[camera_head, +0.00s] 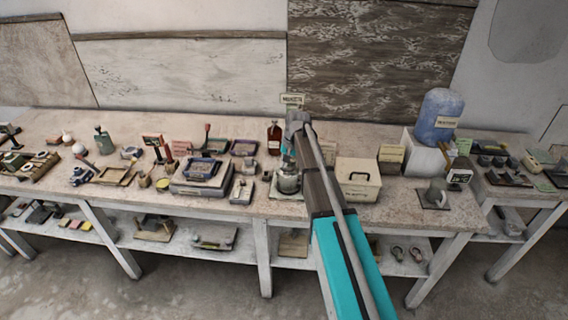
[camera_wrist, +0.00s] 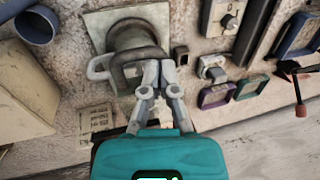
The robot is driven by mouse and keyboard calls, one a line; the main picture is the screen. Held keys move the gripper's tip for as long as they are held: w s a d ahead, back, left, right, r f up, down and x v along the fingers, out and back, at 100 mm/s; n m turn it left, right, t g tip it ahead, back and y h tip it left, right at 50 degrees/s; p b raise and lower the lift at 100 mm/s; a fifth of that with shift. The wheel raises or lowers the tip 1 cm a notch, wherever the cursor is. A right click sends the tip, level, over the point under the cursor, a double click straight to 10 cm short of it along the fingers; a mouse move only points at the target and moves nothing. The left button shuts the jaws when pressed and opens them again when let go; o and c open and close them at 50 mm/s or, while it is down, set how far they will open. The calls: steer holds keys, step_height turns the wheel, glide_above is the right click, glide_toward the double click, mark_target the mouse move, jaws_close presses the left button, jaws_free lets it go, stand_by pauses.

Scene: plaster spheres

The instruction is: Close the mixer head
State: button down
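The mixer stands on the bench at the middle of the head view, with its metal bowl (camera_head: 288,184) on a pale base. My arm covers much of it, so the tilt of the mixer head cannot be told there. In the wrist view, the grey-green mixer body (camera_wrist: 130,38) sits on a square plate, with a dark curved rim and a pale loop handle (camera_wrist: 98,67) at its left. My gripper (camera_wrist: 159,68) is in front of the dark rim, fingertips close together. It looks shut, with nothing clearly between the fingers. Contact with the mixer cannot be told.
A cream box (camera_head: 358,180) stands just right of my arm. A brown bottle (camera_head: 274,138) is behind the mixer, and a scale-like box (camera_head: 203,177) is to its left. A blue water jug (camera_head: 438,115) stands farther right. Small items crowd the bench's left side.

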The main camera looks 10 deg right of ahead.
steer(key=shift+s+f+b, duration=0.2)
steer(key=shift+f+b, duration=0.55)
steer(key=shift+f, duration=0.2)
steer(key=shift+s, duration=0.15)
steer(key=shift+r, duration=0.1)
steer(key=w+p+v, duration=0.1)
steer(key=p+v, duration=1.3)
stand_by(0.3)
steer(key=shift+s, duration=0.2)
